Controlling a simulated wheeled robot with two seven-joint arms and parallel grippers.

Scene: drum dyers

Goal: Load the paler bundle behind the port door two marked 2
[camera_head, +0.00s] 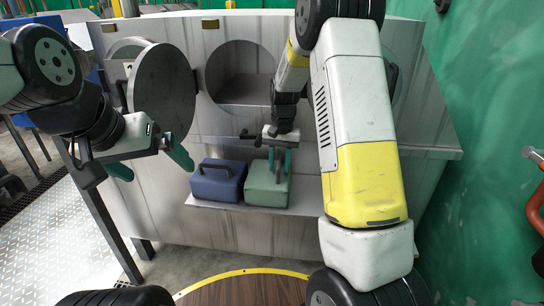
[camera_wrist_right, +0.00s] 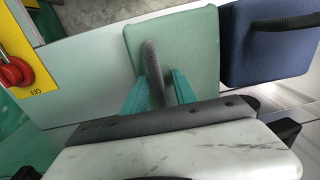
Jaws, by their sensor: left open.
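The paler bundle is a pale green block (camera_head: 267,187) with a dark handle, on the shelf. It also shows in the right wrist view (camera_wrist_right: 195,45). My right gripper (camera_head: 280,158) is over it, its teal fingers on either side of the handle (camera_wrist_right: 152,75). A narrow gap seems to show beside the handle, so I cannot tell if they grip it. A round grey door (camera_head: 163,92) stands swung out at the left. A partly covered mark like a 2 (camera_head: 127,68) is behind its left edge. My left gripper (camera_head: 150,167) is open and empty by the door's lower edge.
A dark blue bundle (camera_head: 216,184) sits just left of the green one on the shelf (camera_head: 240,209). A round port (camera_head: 240,72) in the drum front stands uncovered above them. Another round opening is partly hidden behind my right arm. A red button (camera_wrist_right: 12,75) shows in the wrist view.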

